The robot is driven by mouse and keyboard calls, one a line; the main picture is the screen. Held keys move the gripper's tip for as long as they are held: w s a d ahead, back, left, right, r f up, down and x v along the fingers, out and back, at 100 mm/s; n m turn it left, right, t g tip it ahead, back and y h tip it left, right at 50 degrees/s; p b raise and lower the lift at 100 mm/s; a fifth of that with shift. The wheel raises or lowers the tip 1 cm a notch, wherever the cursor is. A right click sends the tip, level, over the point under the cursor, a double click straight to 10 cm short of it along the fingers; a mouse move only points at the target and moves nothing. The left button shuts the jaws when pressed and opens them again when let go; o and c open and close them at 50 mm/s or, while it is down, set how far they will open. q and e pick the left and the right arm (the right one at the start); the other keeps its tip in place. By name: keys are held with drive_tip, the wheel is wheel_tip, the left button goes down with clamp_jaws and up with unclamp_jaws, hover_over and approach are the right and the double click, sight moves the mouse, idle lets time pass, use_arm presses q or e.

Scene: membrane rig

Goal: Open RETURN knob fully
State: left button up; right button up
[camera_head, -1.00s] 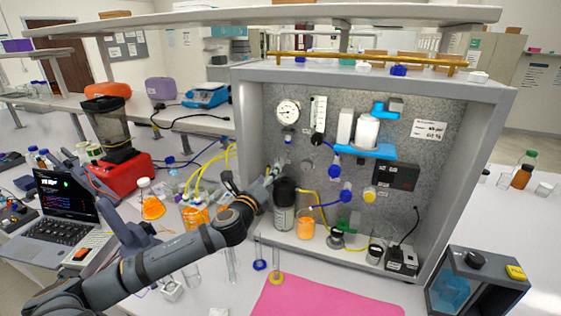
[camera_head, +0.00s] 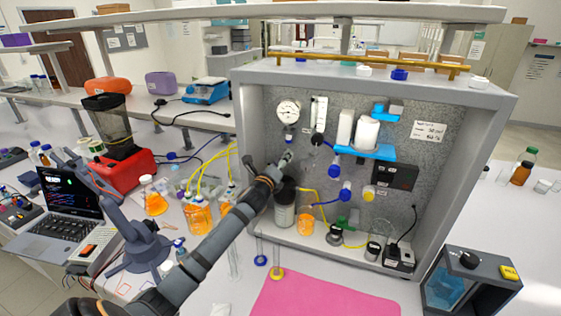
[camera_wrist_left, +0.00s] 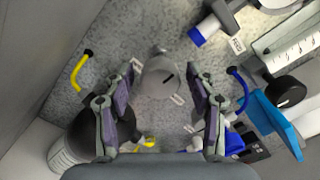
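A round grey knob (camera_wrist_left: 162,80) with a dark pointer mark is on the speckled panel, centred in the left wrist view. Small tags sit beside it, too small to read, so I cannot confirm that it is RETURN. My left gripper (camera_wrist_left: 160,97) is open, its fingers on either side of the knob with visible gaps. In the head view my left gripper (camera_head: 286,159) is at the panel's left part, below the pressure gauge (camera_head: 288,111), and largely hides this knob. My right gripper is in neither view.
A black-capped bottle (camera_head: 284,216) stands just below my gripper. The flow meter (camera_wrist_left: 291,49) and its black knob (camera_wrist_left: 282,93) are to the right. The rig's left side wall (camera_wrist_left: 35,60) is close. A pink mat (camera_head: 320,297) lies in front.

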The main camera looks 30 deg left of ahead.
use_arm(q)
drive_tip(key=c, duration=1)
drive_tip(key=shift+o, duration=0.2)
